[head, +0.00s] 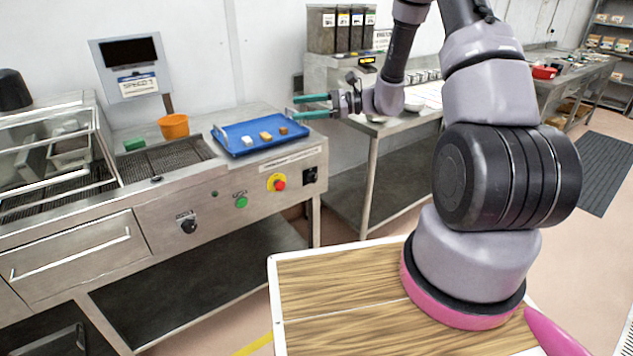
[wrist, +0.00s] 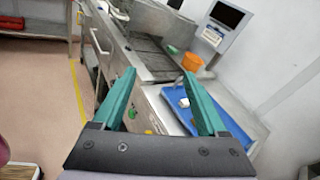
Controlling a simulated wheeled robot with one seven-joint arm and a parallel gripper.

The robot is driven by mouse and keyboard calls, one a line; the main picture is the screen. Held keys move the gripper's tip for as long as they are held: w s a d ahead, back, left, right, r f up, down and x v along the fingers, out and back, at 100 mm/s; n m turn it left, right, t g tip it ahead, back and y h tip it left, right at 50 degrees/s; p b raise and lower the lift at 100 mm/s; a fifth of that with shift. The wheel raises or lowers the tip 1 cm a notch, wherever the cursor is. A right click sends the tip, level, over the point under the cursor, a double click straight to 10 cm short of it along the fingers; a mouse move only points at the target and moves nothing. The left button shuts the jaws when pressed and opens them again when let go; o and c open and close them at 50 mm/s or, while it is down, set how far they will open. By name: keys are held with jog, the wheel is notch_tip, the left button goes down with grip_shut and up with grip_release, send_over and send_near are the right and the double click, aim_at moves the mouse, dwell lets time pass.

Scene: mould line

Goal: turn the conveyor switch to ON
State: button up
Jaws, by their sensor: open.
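The conveyor machine's front panel (head: 255,193) carries a black knob (head: 188,225), a green button (head: 241,202), a red button on a yellow plate (head: 279,183) and a small black switch (head: 310,174) at the right end. The labels are too small to read, so I cannot tell which control is the conveyor switch or its setting. My gripper (head: 292,106) is open and empty, in the air above and to the right of the panel, pointing left. In the wrist view its two green fingers (wrist: 160,74) are apart, with the panel partly hidden behind the left one.
A blue tray (head: 233,149) with several small pieces lies on the machine top near my gripper. An orange cup (head: 173,126) and a screen on a post (head: 130,68) stand behind. A steel table (head: 372,128) is to the right. Floor in front of the panel is clear.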

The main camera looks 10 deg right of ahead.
jog(key=w+d+f+m+t, duration=0.2)
jog(key=w+f+m+t, duration=0.2)
jog(key=f, duration=0.4)
jog(key=m+t+h, duration=0.8)
jog(key=m+t, duration=0.1)
jog(key=m, duration=0.3)
send_near(313, 177)
jog(key=f+x, duration=0.1)
jog(key=x, duration=0.8)
jog(key=shift+d, duration=0.35)
jog(key=shift+w+f, duration=0.1)
jog(key=shift+w, duration=0.05)
jog(key=shift+c, duration=0.3)
grip_shut()
